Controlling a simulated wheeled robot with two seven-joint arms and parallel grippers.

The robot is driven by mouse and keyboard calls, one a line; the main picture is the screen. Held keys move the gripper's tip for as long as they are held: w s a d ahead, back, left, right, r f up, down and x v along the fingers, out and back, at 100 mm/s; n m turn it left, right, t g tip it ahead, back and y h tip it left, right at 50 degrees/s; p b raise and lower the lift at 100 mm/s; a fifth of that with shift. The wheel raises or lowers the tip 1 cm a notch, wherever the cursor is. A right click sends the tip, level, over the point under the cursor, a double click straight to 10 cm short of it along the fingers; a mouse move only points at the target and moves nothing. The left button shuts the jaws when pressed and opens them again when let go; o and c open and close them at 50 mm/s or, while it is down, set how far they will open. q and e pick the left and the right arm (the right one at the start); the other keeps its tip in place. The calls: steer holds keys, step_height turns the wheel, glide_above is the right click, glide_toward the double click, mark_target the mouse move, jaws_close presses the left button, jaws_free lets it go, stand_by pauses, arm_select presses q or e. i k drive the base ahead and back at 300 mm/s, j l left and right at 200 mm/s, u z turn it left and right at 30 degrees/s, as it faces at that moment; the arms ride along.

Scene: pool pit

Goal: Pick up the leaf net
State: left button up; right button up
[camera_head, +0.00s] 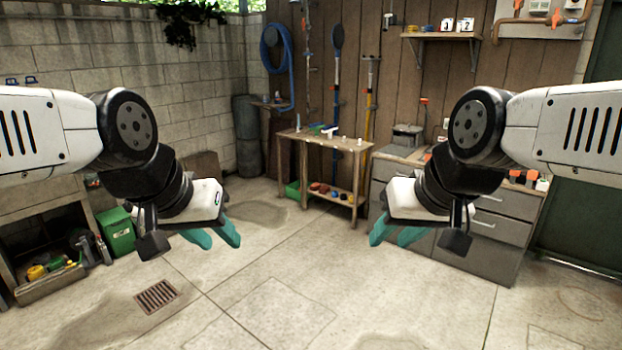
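A tall pole with a dark oval head (337,37) and a blue shaft stands upright against the wooden wall at the back; it looks like the leaf net. My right gripper (388,243) is also open and empty, right of centre. Both grippers are well in front of the pole and far from it.
A yellow pole (370,98) and a coiled blue hose (276,50) hang at the back. A grey drawer cabinet (497,228) stands at right, a green bin (117,235) at left. A floor drain (156,296) lies front left. The middle floor is clear.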

mark_target(338, 35)
steer(key=i, duration=5.35)
